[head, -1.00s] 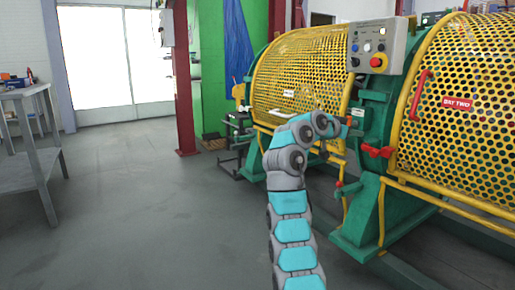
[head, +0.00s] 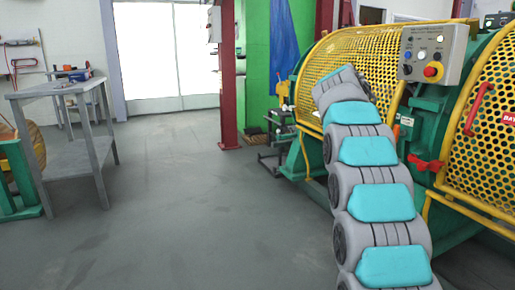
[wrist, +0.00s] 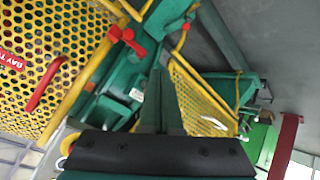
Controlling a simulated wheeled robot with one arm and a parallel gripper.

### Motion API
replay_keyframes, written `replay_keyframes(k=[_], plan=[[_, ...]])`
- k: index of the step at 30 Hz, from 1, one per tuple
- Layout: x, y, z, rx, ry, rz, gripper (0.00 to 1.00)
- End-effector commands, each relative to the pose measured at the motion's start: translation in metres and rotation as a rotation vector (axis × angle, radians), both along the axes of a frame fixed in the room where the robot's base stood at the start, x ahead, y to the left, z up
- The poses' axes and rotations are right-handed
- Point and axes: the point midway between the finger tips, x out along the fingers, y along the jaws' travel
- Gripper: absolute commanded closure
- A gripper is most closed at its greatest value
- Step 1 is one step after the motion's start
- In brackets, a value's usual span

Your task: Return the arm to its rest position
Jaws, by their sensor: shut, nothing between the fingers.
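My arm (head: 375,190) rises from the bottom right of the head view in grey and teal links. Its far end is bent over in front of the yellow mesh guard (head: 335,55). My gripper is hidden behind the arm in the head view. In the wrist view my gripper (wrist: 160,75) is shut, with its dark fingers together and nothing held. Past the fingers the wrist view shows the green machine frame, a red lever (wrist: 127,38) and yellow mesh guards, all tilted.
A control box (head: 433,53) with a red button stands right of the arm. A red clamp handle (head: 425,163) sits below it. A grey table (head: 68,88) stands at the left and a red post (head: 228,75) at the back. The floor between is clear.

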Motion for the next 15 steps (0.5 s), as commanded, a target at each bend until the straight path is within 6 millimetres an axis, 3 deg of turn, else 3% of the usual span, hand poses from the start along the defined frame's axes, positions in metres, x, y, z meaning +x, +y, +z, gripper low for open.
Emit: replay_keyframes(k=[8,15], plan=[[-0.080,0.038,-0.023,0.101,0.190,0.105,1.00],[-0.168,0.074,-0.055,0.202,0.341,0.186,1.00]])
